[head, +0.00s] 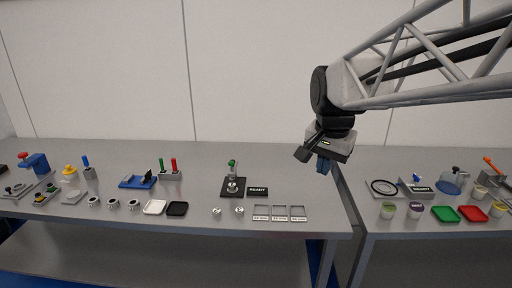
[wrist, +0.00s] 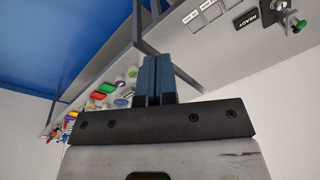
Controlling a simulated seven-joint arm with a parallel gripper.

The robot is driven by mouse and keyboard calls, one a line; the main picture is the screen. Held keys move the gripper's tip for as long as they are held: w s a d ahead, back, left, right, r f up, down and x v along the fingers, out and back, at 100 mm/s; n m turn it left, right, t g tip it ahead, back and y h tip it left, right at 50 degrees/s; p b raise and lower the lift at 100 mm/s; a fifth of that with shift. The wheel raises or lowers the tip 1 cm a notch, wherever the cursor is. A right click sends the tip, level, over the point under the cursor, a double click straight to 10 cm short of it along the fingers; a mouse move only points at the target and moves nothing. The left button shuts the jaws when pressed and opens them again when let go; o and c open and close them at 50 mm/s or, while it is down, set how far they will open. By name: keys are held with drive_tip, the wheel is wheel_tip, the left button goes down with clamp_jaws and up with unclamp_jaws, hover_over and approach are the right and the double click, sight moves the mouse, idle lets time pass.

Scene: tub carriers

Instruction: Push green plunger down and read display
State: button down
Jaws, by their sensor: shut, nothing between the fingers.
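The green plunger (head: 232,163) stands upright on a small press with a dark base (head: 233,193), mid-bench in the head view. A small round metal piece sits under it. Beside the press, at its right, the display (head: 257,191) reads READY. In the wrist view the display (wrist: 246,20) and the plunger's green tip (wrist: 300,24) show at the top right edge. My gripper (head: 323,166) is shut and empty. It hangs in the air to the right of the press, above the gap between two benches. Its blue fingers (wrist: 155,80) are together in the wrist view.
Three labelled square trays (head: 280,213) and two small metal discs (head: 228,210) lie in front of the press. Red and green handled tools (head: 170,172) stand left. Another READY display (head: 420,189) and several cups and lids are on the right bench (head: 400,240).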

drive_tip(key=w+a+r+m, duration=0.1)
drive_tip(key=w+a+m, duration=0.15)
drive_tip(key=w, duration=0.35)
drive_tip(key=w+a+r+m, duration=0.1)
drive_tip(key=w+a, duration=0.2)
drive_tip(key=w, duration=0.3)
drive_tip(key=m+g, duration=0.2)
drive_tip(key=m, duration=0.6)
hover_over(231, 162)
wheel_tip(231, 162, down, 8)
drive_tip(key=shift+r, duration=0.2)
drive_tip(key=shift+f, duration=0.1)
wheel_tip(231, 162, down, 14)
drive_tip(key=shift+r, duration=0.1)
